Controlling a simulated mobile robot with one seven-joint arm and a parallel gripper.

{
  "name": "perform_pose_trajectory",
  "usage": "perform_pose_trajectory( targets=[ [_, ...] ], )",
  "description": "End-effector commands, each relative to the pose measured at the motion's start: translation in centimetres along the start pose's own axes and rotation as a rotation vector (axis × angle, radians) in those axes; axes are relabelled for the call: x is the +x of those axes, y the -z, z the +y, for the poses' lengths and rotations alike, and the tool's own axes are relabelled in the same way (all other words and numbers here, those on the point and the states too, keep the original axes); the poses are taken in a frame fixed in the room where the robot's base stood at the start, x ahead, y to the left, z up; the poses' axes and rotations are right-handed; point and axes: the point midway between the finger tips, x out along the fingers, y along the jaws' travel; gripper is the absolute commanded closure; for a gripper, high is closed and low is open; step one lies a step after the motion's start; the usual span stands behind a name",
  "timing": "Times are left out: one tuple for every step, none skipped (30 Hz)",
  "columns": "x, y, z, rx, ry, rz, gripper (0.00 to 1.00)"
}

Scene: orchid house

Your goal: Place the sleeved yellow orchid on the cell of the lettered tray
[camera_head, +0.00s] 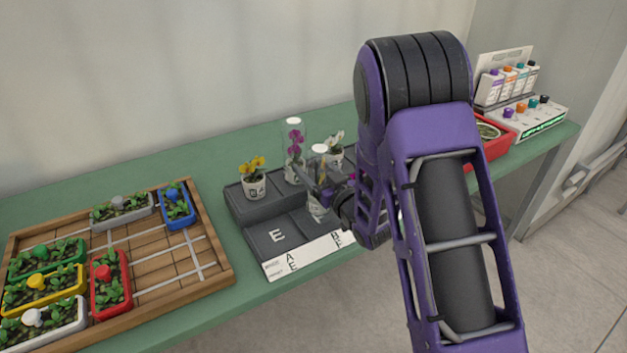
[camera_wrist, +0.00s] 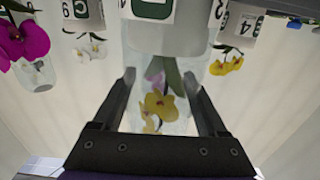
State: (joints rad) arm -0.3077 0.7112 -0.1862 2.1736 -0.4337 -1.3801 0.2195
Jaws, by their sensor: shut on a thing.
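The sleeved yellow orchid (camera_head: 318,155) is upright in a clear sleeve over the dark lettered tray (camera_head: 262,248). My gripper (camera_head: 325,188) is shut around its sleeve. The wrist view, upside down, shows the yellow blooms inside the sleeve (camera_wrist: 158,105) between the fingers of my gripper (camera_wrist: 158,82), and its white pot with a green label. The tray shows a cell marked E (camera_head: 277,236) and a white front strip with letters. The cells right of it are partly hidden by the pot and my arm. I cannot tell whether the pot touches the tray.
An unsleeved yellow orchid (camera_head: 254,182), a sleeved purple orchid (camera_head: 294,150) and a white orchid (camera_head: 335,150) stand on the raised rear row. A wooden tray of coloured planters (camera_head: 215,255) lies left. A red tray (camera_head: 497,148) and bottle rack (camera_head: 530,120) stand right.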

Motion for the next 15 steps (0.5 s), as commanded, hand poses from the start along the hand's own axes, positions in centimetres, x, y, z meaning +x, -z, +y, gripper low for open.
perform_pose_trajectory(
  targets=[
    [0.0, -1.1, 0.0, 0.001, 0.001, -0.003, 1.00],
    [0.0, -1.6, 0.0, 0.001, 0.000, -0.003, 1.00],
    [0.0, -2.1, -0.1, 0.001, 0.000, -0.003, 1.00],
    [0.0, -2.3, -0.1, 0.000, 0.001, -0.002, 1.00],
    [0.0, -2.5, -0.1, 0.000, 0.001, -0.001, 1.00],
    [0.0, -2.7, -0.1, 0.000, 0.001, 0.000, 1.00],
    [0.0, -2.8, -0.1, -0.001, 0.001, 0.000, 1.00],
    [0.0, -2.8, 0.0, -0.001, 0.000, 0.000, 1.00],
    [0.0, -2.7, 0.0, -0.001, 0.000, 0.001, 1.00],
    [0.0, -2.7, 0.0, -0.001, 0.000, 0.001, 1.00],
    [0.0, -2.7, 0.0, -0.001, 0.000, 0.001, 1.00],
    [0.0, -2.7, 0.0, -0.001, 0.000, 0.001, 1.00],
    [0.0, -2.7, 0.0, -0.001, 0.000, 0.001, 1.00],
    [0.0, -2.7, 0.0, -0.001, 0.000, 0.001, 1.00],
    [0.0, -2.8, 0.0, 0.000, 0.000, 0.001, 1.00]
  ],
)
